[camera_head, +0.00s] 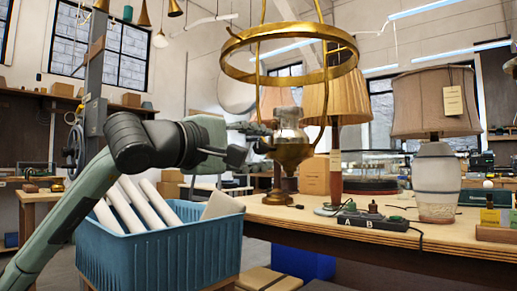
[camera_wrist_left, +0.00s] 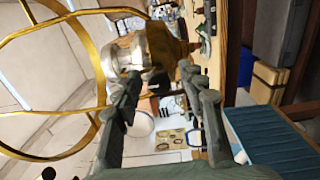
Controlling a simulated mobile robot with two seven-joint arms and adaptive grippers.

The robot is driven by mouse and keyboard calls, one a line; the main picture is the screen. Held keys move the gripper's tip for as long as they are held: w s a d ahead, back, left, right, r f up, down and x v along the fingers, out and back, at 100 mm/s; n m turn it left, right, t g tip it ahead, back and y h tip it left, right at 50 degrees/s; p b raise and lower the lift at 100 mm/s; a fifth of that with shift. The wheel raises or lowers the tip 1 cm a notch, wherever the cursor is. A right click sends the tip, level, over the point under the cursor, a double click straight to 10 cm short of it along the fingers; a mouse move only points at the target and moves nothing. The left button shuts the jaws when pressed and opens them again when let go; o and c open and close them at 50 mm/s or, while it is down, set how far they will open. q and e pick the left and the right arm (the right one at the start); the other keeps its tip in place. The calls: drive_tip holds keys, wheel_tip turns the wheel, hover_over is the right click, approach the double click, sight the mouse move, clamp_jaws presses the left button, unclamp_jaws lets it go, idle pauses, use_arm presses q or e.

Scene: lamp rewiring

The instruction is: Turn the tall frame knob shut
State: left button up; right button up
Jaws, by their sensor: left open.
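My left gripper (camera_head: 262,139) is beside the glass and brass lamp body (camera_head: 291,150) that stands inside the tall brass frame (camera_head: 235,72). The wrist view shows the left gripper (camera_wrist_left: 158,82) open, with its two fingers apart. The brass part of the lamp (camera_wrist_left: 165,45) is just beyond the fingertips. The brass frame (camera_wrist_left: 95,68) curves along the left of that view. I cannot tell whether the fingers touch the lamp. My right gripper is not in view.
A blue crate (camera_head: 160,255) with white tubes stands under my left arm. On the wooden bench (camera_head: 460,238) are a pleated-shade lamp (camera_head: 333,90), a fabric-shade lamp (camera_head: 437,105) and a black block marked A and B (camera_head: 372,221). A grey post with a handwheel stands at left.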

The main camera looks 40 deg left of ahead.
use_arm(q)
drive_tip(key=shift+s+a+f, duration=0.1)
drive_tip(key=shift+s+a, duration=0.05)
drive_tip(key=shift+s, duration=0.35)
drive_tip(key=s, duration=1.1)
drive_tip(key=shift+a, duration=0.4)
